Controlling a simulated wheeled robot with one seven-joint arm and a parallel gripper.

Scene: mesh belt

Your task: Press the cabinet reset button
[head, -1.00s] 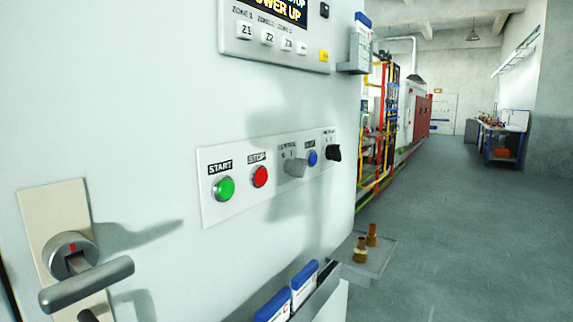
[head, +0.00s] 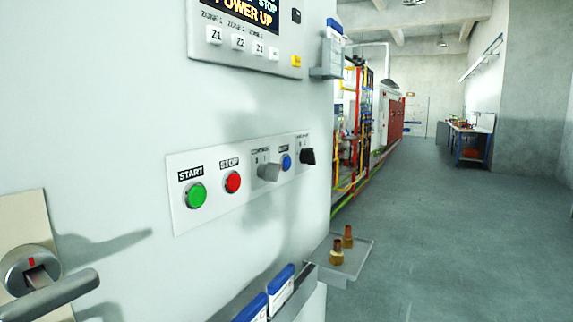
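The grey-white cabinet (head: 100,110) fills the left half of the head view. On its front a white control strip (head: 222,206) carries a green START button (head: 196,195), a red STOP button (head: 233,182), a grey selector knob (head: 269,172), a blue button (head: 286,162) and a black knob (head: 308,157). The label over the blue button is too small to read surely. The grey knob stands close beside the blue button. My gripper is not in view, and nothing is seen touching the buttons.
A lever door handle (head: 50,294) sticks out at lower left. A document holder (head: 310,283) with blue-edged binders juts out below the strip. A low grey platform (head: 352,254) holds two brass fittings. The floor (head: 440,220) to the right is clear, with a workbench (head: 470,143) far back.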

